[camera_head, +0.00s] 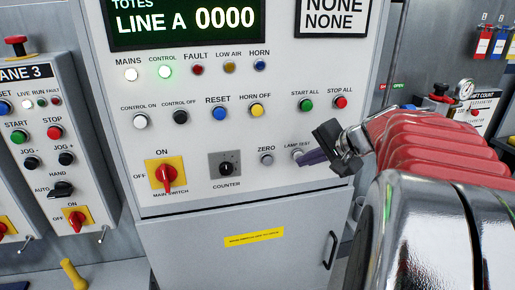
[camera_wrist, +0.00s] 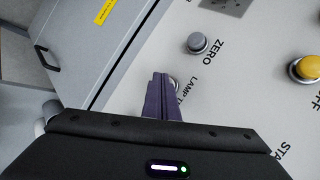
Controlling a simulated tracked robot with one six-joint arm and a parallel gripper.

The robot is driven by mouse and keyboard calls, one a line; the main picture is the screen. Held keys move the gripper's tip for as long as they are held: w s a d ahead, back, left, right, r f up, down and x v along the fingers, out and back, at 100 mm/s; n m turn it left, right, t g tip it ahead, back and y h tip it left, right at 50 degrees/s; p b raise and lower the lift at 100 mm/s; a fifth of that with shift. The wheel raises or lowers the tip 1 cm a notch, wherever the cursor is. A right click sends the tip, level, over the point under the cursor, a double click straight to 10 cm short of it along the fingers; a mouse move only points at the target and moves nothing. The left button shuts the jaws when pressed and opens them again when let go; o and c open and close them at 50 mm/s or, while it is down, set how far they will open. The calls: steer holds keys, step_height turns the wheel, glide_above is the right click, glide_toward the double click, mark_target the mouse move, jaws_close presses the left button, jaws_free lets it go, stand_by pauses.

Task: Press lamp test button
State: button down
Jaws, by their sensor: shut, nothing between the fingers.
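The lamp test button (camera_wrist: 175,83) is a small light round button on the grey panel. In the wrist view, only its edge shows behind my gripper (camera_wrist: 160,80), beside the partly covered "LAMP TEST" label. My gripper's dark purple fingers are shut together with nothing between them, and their tips overlap the button in the picture. I cannot tell whether they touch it. In the head view, my gripper (camera_head: 304,158) is at the panel just below the lamp test label (camera_head: 297,147), covering most of the button.
The grey zero button (camera_head: 266,159) is just left of my gripper, and also shows in the wrist view (camera_wrist: 197,43). Beyond it are the counter knob (camera_head: 225,168) and red main switch (camera_head: 165,176). The stop all button (camera_head: 341,102) is above. A cabinet door handle (camera_head: 331,250) sits below.

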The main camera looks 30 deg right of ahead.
steer(key=shift+w+d, duration=0.1)
steer(key=shift+w, duration=0.3)
stand_by(0.6)
steer(key=shift+s, duration=0.1)
steer(key=shift+s+a, duration=0.2)
steer(key=shift+s, duration=0.35)
steer(key=shift+s+a, duration=0.15)
steer(key=shift+s, duration=0.35)
steer(key=s, duration=0.2)
steer(key=s+a, duration=0.1)
steer(key=s, duration=0.2)
steer(key=shift+a, duration=0.2)
stand_by(0.3)
steer(key=shift+w, duration=0.15)
stand_by(0.4)
